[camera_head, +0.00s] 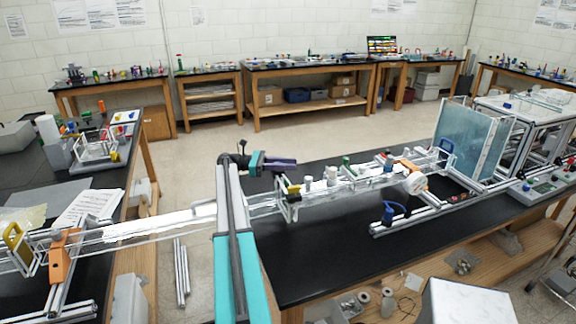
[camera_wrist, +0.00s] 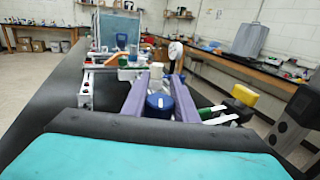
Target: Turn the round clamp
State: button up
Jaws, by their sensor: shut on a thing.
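The round clamp, seen as a short blue cylinder with a paler blue top (camera_wrist: 160,105), sits between my two purple fingers in the wrist view. My gripper (camera_wrist: 157,82) is shut on it, with one finger on each side. There the fingers and wrist hide the clamp. The lower part of the clamp and its contact with the frame cannot be made out.
Next to the clamp are a yellow block (camera_wrist: 243,95) and a green part (camera_wrist: 212,112). White and colored fittings line the frame. A blue clamp (camera_head: 388,213) stands on a lower rail, and a translucent panel (camera_head: 468,140) stands at the right. The bench front (camera_head: 320,245) is clear.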

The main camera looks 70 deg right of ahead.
jog(key=shift+a, duration=0.1)
jog(key=o, duration=1.1)
jog(key=shift+a, duration=0.1)
jog(key=shift+c, duration=0.2)
jog(key=shift+r, duration=0.15)
jog(key=shift+s+a+r+b, duration=0.85)
jog(key=shift+a+b, duration=0.35)
jog(key=shift+a, duration=1.3)
jog(key=shift+s+a+r+b, duration=0.7)
jog(key=shift+s+a+b, duration=0.4)
jog(key=shift+a, duration=1.4)
jog(key=shift+s+a+r+b, duration=0.75)
jog(key=shift+a+b, duration=0.6)
jog(key=shift+a, duration=1.15)
